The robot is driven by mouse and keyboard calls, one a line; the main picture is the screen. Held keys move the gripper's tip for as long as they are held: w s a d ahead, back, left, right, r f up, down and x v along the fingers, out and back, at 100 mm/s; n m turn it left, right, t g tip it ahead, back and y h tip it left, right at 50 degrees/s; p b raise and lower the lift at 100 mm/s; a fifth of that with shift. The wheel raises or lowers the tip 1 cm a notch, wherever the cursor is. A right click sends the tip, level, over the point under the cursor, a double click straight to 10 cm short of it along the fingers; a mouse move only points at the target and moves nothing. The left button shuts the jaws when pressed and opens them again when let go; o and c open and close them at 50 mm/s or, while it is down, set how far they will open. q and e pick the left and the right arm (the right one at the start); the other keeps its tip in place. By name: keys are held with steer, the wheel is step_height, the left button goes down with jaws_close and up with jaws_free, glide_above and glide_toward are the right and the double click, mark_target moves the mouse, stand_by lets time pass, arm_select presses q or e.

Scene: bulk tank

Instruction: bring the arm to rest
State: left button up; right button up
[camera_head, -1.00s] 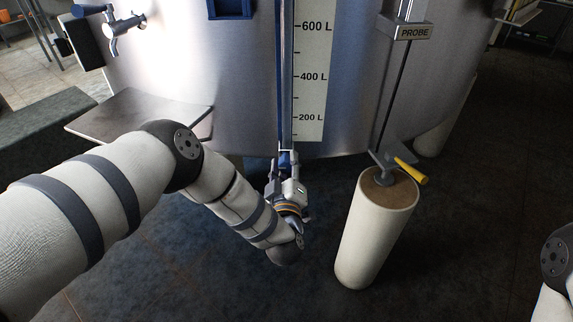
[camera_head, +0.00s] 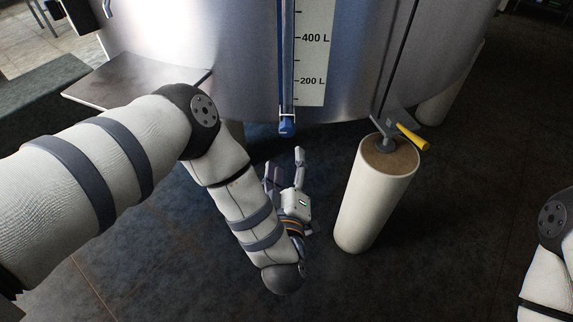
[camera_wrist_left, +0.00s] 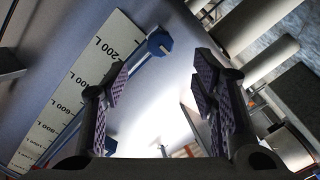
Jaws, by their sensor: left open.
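My left gripper (camera_head: 284,172) is open and empty in the head view, below and in front of the steel tank (camera_head: 190,50). Its fingers stand apart from the blue fitting (camera_head: 287,127) at the foot of the sight tube, with floor showing between. In the left wrist view the two padded fingers (camera_wrist_left: 160,95) are spread with nothing between them. The blue fitting (camera_wrist_left: 160,41) appears there beyond the left finger, near the litre scale (camera_wrist_left: 75,90). Part of my right arm shows at the right edge of the head view; its gripper is out of the picture.
A pale cylindrical post (camera_head: 375,205) stands right of my left gripper, with a yellow-handled lever (camera_head: 411,136) at its top. A flat metal shelf (camera_head: 135,80) juts out at the left, behind my left arm. Dark floor is open in front of the tank.

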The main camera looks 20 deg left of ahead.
arm_select(q)
steer(key=shift+s, duration=0.25)
steer(key=s+f+m+g+h+p, duration=0.3)
steer(key=s+f+m+g+h, duration=0.45)
steer(key=s, duration=0.65)
steer(key=s+a+m+g, duration=0.1)
steer(key=s+a+g, duration=0.2)
steer(key=s, duration=0.6)
steer(key=s+a+m+g+y+p, duration=0.1)
steer(key=s+a+m+g, duration=0.1)
steer(key=s, duration=0.7)
steer(key=s+a+m+g+y, duration=0.1)
steer(key=s+a+g, duration=0.3)
steer(key=s, duration=0.5)
steer(key=shift+r+m+g+p, duration=0.35)
steer(key=shift+g+p, duration=0.05)
steer(key=shift+g, duration=0.85)
arm_select(e)
steer(key=w+r+t, duration=0.2)
steer(key=w+r, duration=0.3)
steer(key=shift+w+r, duration=0.25)
steer(key=shift+r, duration=0.1)
arm_select(q)
steer(key=shift+y, duration=0.25)
